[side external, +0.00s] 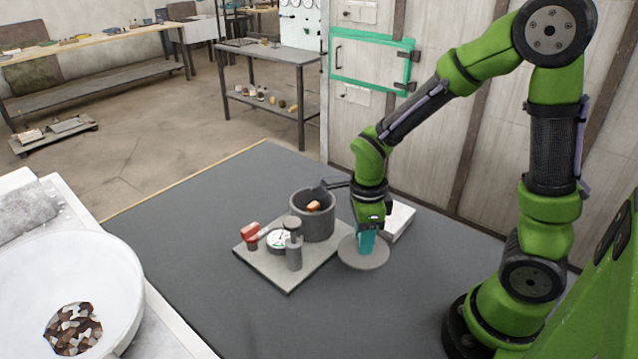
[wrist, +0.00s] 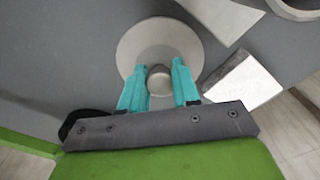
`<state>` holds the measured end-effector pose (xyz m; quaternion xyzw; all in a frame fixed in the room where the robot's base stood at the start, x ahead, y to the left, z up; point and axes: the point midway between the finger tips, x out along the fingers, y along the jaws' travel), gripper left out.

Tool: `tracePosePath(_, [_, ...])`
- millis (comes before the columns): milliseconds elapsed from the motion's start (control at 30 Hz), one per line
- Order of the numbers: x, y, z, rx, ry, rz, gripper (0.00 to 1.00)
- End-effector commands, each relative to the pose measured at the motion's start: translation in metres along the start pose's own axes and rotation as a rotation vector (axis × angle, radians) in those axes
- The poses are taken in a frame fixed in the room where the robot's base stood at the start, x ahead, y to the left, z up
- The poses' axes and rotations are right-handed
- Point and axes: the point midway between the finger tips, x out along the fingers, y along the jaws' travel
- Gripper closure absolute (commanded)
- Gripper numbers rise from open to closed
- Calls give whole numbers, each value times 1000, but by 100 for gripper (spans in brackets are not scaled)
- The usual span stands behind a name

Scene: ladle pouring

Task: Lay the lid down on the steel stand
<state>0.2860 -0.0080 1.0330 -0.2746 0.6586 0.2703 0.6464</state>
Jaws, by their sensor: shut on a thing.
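The lid (side external: 352,257) is a round flat grey disc with a knob. In the wrist view the lid (wrist: 135,45) lies ahead of my gripper (wrist: 160,76), and its knob (wrist: 160,84) is between the teal fingers. In the side view my gripper (side external: 367,241) points down over the lid and is shut on its knob. The lid looks level and low over the dark table; any gap beneath it is hard to judge. A pale block (side external: 402,217), which looks like the steel stand, is just behind and right of the lid. It also shows right of the lid in the wrist view (wrist: 243,85).
An open grey pot (side external: 301,226) with something orange inside stands on a square plate (side external: 289,282) left of the lid. A red-topped fitting (side external: 250,236), a gauge (side external: 278,239) and a grey cylinder (side external: 294,255) share the plate. The front of the table is clear.

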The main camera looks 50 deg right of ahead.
Motion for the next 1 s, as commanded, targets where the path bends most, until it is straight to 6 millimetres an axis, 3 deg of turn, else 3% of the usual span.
tracePosePath(300, [38,0,0,2,1,1,100])
tracePosePath(700, [43,0,1,1,-1,0,100])
tracePosePath(733, [43,0,1,1,0,0,66])
tracePosePath(867, [42,0,1,1,-1,0,46])
tracePosePath(1000, [42,0,1,1,-1,0,44])
